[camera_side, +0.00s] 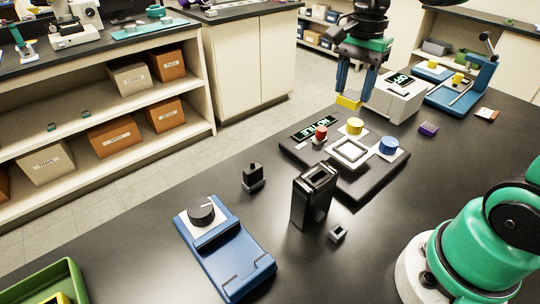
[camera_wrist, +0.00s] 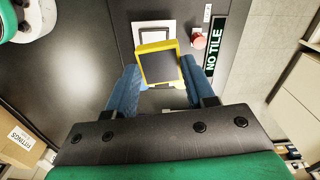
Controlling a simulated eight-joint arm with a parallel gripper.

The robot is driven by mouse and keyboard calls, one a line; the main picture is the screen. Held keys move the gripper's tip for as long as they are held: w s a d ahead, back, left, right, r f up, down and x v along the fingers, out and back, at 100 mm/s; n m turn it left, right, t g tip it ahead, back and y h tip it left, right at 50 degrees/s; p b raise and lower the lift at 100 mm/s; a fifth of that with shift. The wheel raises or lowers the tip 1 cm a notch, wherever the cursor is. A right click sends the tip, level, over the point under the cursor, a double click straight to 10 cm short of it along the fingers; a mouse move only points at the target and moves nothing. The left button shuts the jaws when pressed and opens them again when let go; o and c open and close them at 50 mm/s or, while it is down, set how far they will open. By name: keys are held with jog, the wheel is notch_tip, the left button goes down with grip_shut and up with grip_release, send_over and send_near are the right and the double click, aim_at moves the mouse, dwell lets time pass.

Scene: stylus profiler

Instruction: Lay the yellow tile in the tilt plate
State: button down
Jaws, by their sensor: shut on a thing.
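My gripper (camera_side: 352,92) is shut on the yellow tile (camera_side: 348,102) and holds it above the bench, behind the tilt plate in the side view. In the wrist view the tile (camera_wrist: 144,67) has a yellow rim and a dark middle, and sits between the two blue fingers of my gripper (camera_wrist: 158,77). The tilt plate (camera_side: 375,175) is a dark base with a square white frame (camera_side: 337,147), a red button (camera_side: 320,131), a yellow knob (camera_side: 355,125) and a blue knob (camera_side: 388,145). The white frame (camera_wrist: 170,27) shows partly behind the tile in the wrist view.
A green "NO TILE" display (camera_side: 314,128) lies by the plate. A black upright block (camera_side: 309,205) and a blue device with a black knob (camera_side: 240,262) stand in front. A display box (camera_side: 395,97) and purple block (camera_side: 428,129) are behind right.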

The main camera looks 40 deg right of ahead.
jog(key=s+d+m, duration=0.1)
jog(key=d+m, duration=0.1)
jog(key=d, duration=0.1)
send_over(350, 150)
notch_tip(350, 150, down, 4)
jog(key=shift+f, duration=0.5)
jog(key=shift+a, duration=0.1)
jog(key=shift+f, duration=2.5)
jog(key=shift+f, duration=0.3)
jog(key=shift+f, duration=0.5)
